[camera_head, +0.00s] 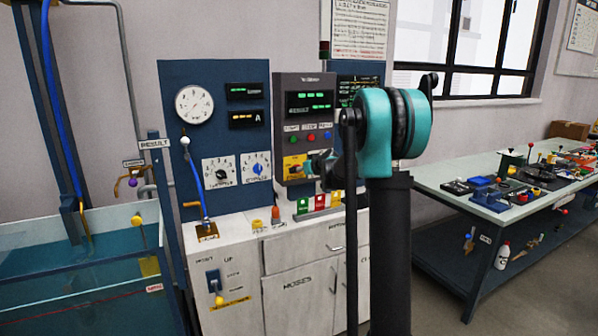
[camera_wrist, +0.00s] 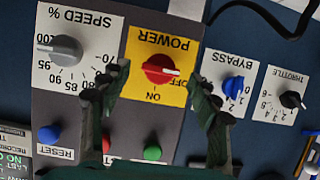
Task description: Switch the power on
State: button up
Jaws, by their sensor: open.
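The red power knob (camera_wrist: 158,68) sits on a yellow plate (camera_wrist: 140,40) marked POWER, ON and OFF, upside down in the wrist view. Its white pointer is turned to the right of that picture, on the OFF side. My gripper (camera_wrist: 159,73) is open, with one finger on each side of the knob and gaps between. I cannot tell how far the fingertips are from the panel. In the head view the yellow plate (camera_head: 291,162) is on the grey control unit, with my gripper (camera_head: 312,165) just right of it, partly covering it.
Close around the knob in the wrist view are the grey speed dial (camera_wrist: 65,50), the blue bypass knob (camera_wrist: 233,86), and a red button (camera_wrist: 105,143) and green button (camera_wrist: 152,153).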

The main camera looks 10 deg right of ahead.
jog(key=shift+x, duration=1.6)
jog(key=c, duration=1.2)
